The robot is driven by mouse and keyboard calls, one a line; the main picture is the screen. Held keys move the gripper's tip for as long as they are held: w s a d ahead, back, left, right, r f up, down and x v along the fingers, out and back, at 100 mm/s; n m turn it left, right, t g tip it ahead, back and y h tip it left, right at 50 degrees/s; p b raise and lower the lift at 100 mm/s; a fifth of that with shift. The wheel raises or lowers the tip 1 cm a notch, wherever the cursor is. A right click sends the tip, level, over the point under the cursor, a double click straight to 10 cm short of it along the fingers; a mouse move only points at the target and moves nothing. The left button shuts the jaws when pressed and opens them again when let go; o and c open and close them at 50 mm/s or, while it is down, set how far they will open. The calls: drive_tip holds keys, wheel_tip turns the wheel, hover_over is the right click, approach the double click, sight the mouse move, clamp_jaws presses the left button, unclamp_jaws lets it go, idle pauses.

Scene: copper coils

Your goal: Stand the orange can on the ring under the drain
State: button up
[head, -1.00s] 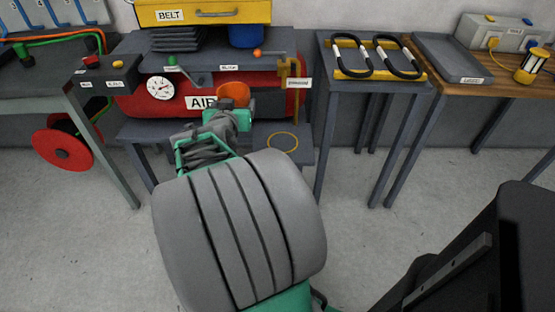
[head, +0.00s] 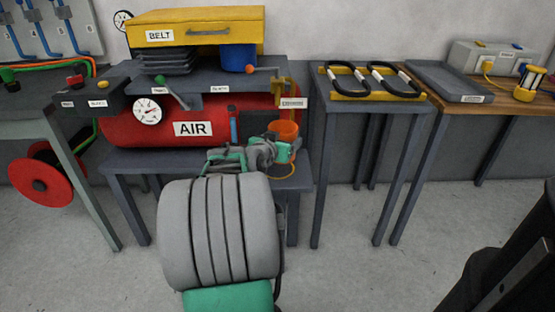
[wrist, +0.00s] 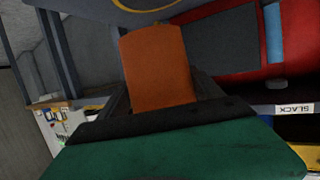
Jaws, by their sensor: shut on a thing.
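The orange can (head: 285,130) is held by my gripper (head: 290,149) in front of the right end of the red air tank. In the wrist view the can (wrist: 157,65) stands out between the dark jaws of my gripper (wrist: 160,104). The yellow ring (head: 283,175) lies on the low grey bench, just below the gripper and partly hidden by it. An arc of the ring (wrist: 150,7) shows at the top of the wrist view. The brass drain (head: 289,90) is above the can, by a small white label. I cannot tell the can's exact height above the ring.
The red tank (head: 130,130) with a gauge stands on the low bench (head: 130,163), under a grey shelf (head: 200,104) with a blue container (head: 238,58). A table with black-handled loops (head: 372,105) stands to the right. Open floor lies in front.

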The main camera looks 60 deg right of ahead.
drive_tip(key=shift+w+d+f, duration=0.3)
drive_tip(key=shift+w+f, duration=0.45)
drive_tip(key=shift+f, duration=0.2)
drive_tip(key=f, duration=0.1)
drive_tip(key=f+b, duration=0.1)
drive_tip(key=f, duration=0.1)
drive_tip(key=shift+w+d, duration=0.1)
drive_tip(key=shift+w, duration=0.2)
drive_tip(key=shift+f, duration=0.25)
drive_tip(key=shift+f+b, duration=0.1)
drive_tip(key=shift+b, duration=0.25)
drive_tip(key=shift+f, duration=0.15)
drive_tip(key=o, duration=1.5)
